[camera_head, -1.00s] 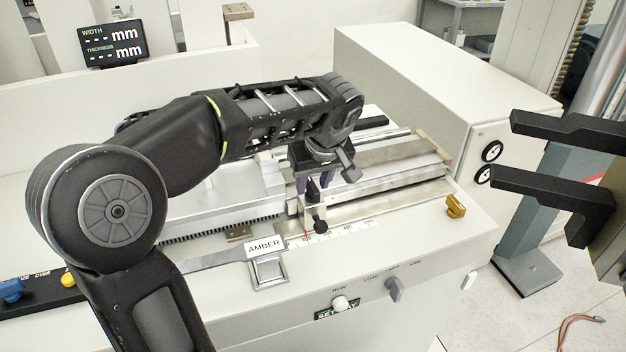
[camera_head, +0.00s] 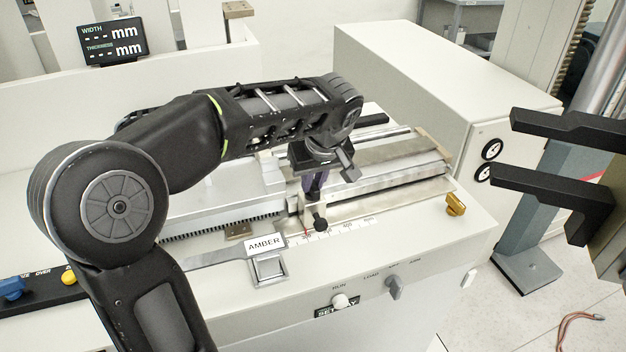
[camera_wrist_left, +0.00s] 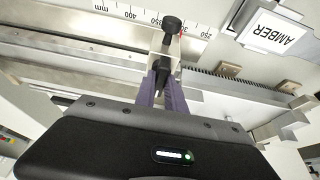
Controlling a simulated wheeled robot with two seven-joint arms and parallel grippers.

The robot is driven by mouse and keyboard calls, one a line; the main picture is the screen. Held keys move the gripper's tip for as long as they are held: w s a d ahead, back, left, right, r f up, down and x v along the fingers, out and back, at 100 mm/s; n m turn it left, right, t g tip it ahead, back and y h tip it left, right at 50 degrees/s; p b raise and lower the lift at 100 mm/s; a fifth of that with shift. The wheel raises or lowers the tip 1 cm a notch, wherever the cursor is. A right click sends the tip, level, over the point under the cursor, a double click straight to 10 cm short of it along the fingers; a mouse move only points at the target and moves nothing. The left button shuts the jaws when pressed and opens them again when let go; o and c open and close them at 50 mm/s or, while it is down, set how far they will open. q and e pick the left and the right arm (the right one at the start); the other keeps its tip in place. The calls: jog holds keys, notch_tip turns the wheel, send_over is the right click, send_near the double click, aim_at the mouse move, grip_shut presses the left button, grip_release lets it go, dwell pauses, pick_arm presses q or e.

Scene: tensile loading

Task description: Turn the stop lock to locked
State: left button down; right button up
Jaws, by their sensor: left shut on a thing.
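My left gripper (camera_head: 314,186) points down at the stop block (camera_head: 310,213) on the measuring bed. In the left wrist view its two purple fingers (camera_wrist_left: 161,82) are closed on a dark upright piece of the stop (camera_wrist_left: 162,66), which appears to be the stop lock. The fingers and wrist partly hide this piece, and its lock position cannot be read. A black round knob (camera_head: 320,223) sticks out of the front of the stop block, just beyond the fingers; it also shows in the left wrist view (camera_wrist_left: 172,23).
A millimetre scale (camera_head: 349,229) runs along the bed's front. An AMBER label (camera_head: 265,243) stands by a square holder (camera_head: 270,269). A brass knob (camera_head: 456,204) is at the right. Front knobs (camera_head: 394,287) sit below. Two black prongs (camera_head: 555,185) project at far right.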

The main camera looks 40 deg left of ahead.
pick_arm(q)
jog(key=shift+m, duration=0.3)
jog(key=shift+a+m+t+h+b, duration=0.1)
jog(key=shift+m+t+h+b, duration=0.35)
jog(key=shift+m+b, duration=0.55)
jog(key=m+h, duration=0.1)
jog(key=m, duration=0.2)
jog(key=shift+m+t, duration=0.35)
jog(key=shift+m, duration=0.05)
jog(key=m+h, duration=0.2)
jog(key=m, duration=0.3)
jog(key=shift+a, duration=0.2)
jog(key=m+h, duration=0.1)
jog(key=m, duration=0.2)
jog(key=m+h, duration=0.1)
jog(key=m, duration=0.2)
jog(key=shift+a+h+b, duration=0.15)
jog(key=shift+h+b, duration=0.1)
jog(key=shift+b, duration=0.15)
jog(key=shift+m, duration=0.4)
jog(key=c, duration=1.4)
grip_release()
jog(key=shift+r, duration=0.1)
